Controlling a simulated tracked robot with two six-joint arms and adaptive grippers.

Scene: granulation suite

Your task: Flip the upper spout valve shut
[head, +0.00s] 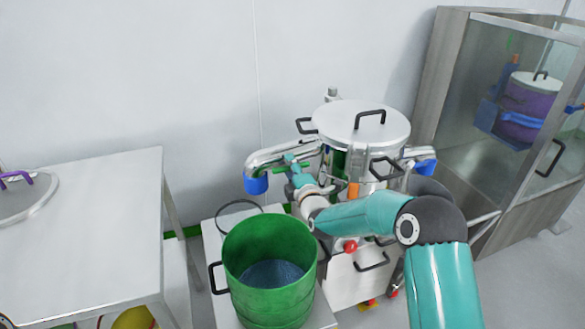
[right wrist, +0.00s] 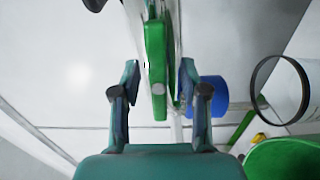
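The upper spout (head: 275,155) is a bent steel pipe on the left of the steel vessel (head: 361,122), with a blue end (head: 256,184) pointing down. Its green valve lever (right wrist: 156,65) shows in the right wrist view as a long bar running up and away between my fingers. My right gripper (head: 292,165) is at the spout, its fingers open on either side of the lever. In the right wrist view (right wrist: 160,85) gaps show on both sides of the lever. The blue end also shows there (right wrist: 207,95), behind the right finger. My left gripper is out of view.
A green bucket (head: 272,235) with dark contents stands below the spout on a white stand (head: 213,240). A steel table (head: 90,230) is at left, and a glass-fronted cabinet (head: 480,130) stands at right. Another blue-ended spout (head: 425,166) is on the vessel's right side.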

